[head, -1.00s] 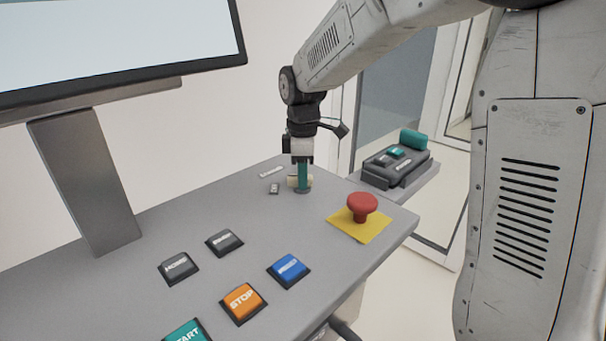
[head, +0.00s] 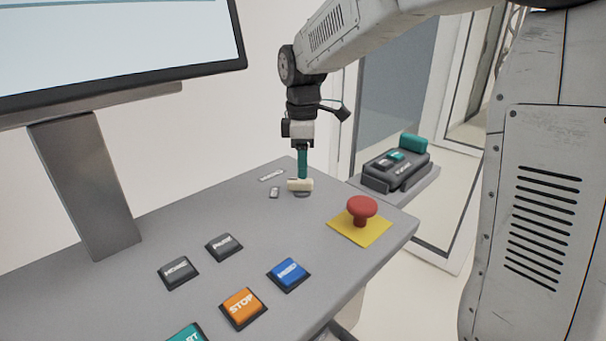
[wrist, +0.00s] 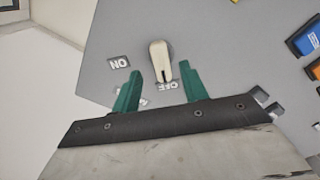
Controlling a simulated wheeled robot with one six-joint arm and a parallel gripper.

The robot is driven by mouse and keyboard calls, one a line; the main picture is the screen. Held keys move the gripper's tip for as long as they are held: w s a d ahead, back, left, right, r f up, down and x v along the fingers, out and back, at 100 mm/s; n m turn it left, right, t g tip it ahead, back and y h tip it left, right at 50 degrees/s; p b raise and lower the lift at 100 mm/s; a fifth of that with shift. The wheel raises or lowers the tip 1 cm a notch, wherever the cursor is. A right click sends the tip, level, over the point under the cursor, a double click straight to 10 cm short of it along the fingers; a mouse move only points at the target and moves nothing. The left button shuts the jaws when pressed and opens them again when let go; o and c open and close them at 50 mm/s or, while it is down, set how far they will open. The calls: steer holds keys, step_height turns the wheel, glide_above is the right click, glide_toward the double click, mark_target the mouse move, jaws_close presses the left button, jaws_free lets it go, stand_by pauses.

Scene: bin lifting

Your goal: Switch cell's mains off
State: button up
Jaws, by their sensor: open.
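The mains switch is a cream rotary knob (head: 300,185) at the far end of the grey console. In the wrist view the knob (wrist: 159,60) lies with its dark-marked end towards the OFF label (wrist: 167,85). The ON label (wrist: 118,62) is off to its left, and the knob does not point at it. My gripper (head: 302,177) is open, with its teal fingers above the knob. In the wrist view its fingertips (wrist: 160,68) are apart, one on each side of the knob, and nothing is held.
A red mushroom button (head: 362,207) on a yellow plate stands right of the knob. Orange STOP (head: 242,308), blue (head: 289,273) and grey (head: 224,246) buttons are nearer. A screen (head: 120,45) on a post rises at left. A dark control unit (head: 396,168) sits beyond the console's right edge.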

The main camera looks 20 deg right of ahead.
steer(key=shift+r, duration=1.7)
steer(key=shift+m, duration=0.5)
steer(key=s+d+f+m, duration=0.1)
steer(key=s+m, duration=0.5)
steer(key=s, duration=0.9)
steer(key=s+d+f+m+t, duration=0.1)
steer(key=s+m, duration=0.5)
steer(key=s, duration=1)
steer(key=shift+d+f+m, duration=0.15)
steer(key=shift+d+m, duration=0.15)
steer(key=shift+d, duration=0.25)
steer(key=shift+c, duration=0.8)
